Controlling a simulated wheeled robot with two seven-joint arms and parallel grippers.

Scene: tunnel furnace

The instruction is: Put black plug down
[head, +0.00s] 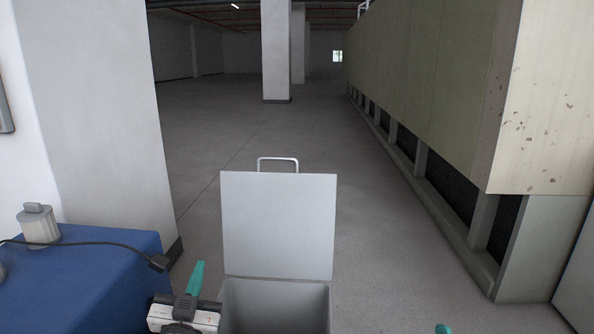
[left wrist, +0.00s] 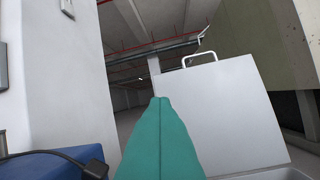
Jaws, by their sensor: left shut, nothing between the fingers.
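The black plug (head: 159,263) is at the right edge of the blue surface (head: 75,285), at the end of a black cable (head: 95,243). It also shows at the lower left of the left wrist view (left wrist: 95,168). My left gripper (head: 197,268) is right of the plug and apart from it. Its teal fingers are shut together with nothing between them, as the left wrist view (left wrist: 160,103) shows. Only a teal tip of my right gripper (head: 443,329) shows at the bottom edge, so its opening is hidden.
A grey box with its lid (head: 278,225) raised stands just right of my left gripper. A grey cylindrical connector (head: 39,226) stands on the blue surface. A white pillar (head: 90,130) rises behind it. The furnace wall (head: 430,80) runs along the right. The floor ahead is clear.

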